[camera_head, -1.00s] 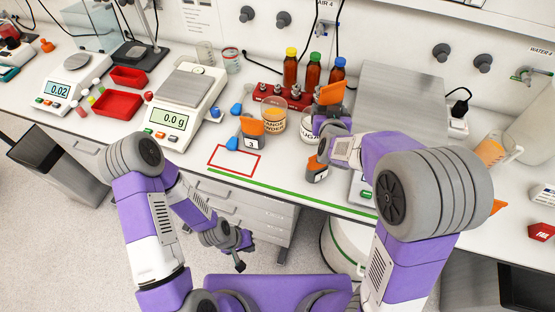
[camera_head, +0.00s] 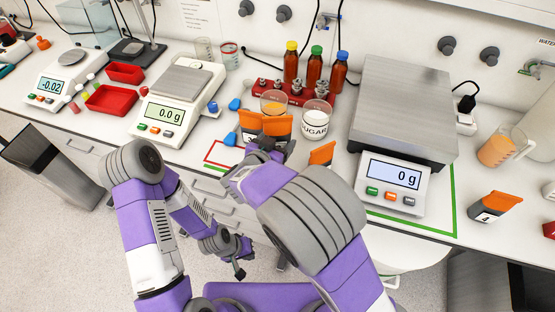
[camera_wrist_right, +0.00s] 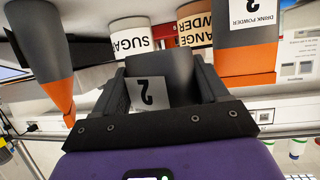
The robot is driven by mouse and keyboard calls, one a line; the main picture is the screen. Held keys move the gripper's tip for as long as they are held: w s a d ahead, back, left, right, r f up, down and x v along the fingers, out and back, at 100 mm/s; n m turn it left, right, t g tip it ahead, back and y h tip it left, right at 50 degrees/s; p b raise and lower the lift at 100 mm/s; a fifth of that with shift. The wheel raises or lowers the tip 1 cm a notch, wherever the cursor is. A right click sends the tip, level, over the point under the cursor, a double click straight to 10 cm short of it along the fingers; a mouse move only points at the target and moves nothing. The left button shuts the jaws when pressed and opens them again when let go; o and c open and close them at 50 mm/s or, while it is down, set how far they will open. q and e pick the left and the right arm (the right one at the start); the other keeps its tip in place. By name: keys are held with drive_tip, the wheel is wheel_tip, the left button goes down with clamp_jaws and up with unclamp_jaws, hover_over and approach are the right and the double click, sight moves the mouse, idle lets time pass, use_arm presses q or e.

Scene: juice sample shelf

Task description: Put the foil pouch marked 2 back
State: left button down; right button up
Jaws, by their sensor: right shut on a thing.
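The grey foil pouch marked 2, with an orange top (camera_head: 278,125), is held in my right gripper (camera_head: 268,150). In the right wrist view its white label (camera_wrist_right: 148,92) shows between the fingers (camera_wrist_right: 160,90). It is between two other pouches, an orange-topped one (camera_head: 250,122) on its left and another (camera_head: 322,152) on its right, in front of the orange powder jar (camera_head: 274,101) and sugar jar (camera_head: 315,120). Whether its base touches the bench is hidden by my arm. My left gripper (camera_head: 239,267) hangs low in front of the bench, its jaw opening unclear.
A large scale (camera_head: 393,190) reading 0 g stands right, its platform empty. A pouch marked 4 (camera_head: 488,209) lies further right. A balance (camera_head: 165,118) is left. Brown bottles (camera_head: 312,70) stand behind the jars. A red outline (camera_head: 222,152) marks bench at the front, partly covered by my arm.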

drive_tip(key=shift+w+f+b, duration=0.1)
drive_tip(key=shift+f+b, duration=1)
drive_tip(key=shift+f, duration=2.1)
drive_tip(key=shift+f, duration=0.2)
drive_tip(key=o, duration=1.3)
drive_tip(key=shift+o, duration=0.2)
drive_tip(key=shift+r, duration=0.2)
drive_tip(key=p+v, duration=0.3)
drive_tip(key=v, duration=0.9)
drive_tip(key=shift+p, duration=0.3)
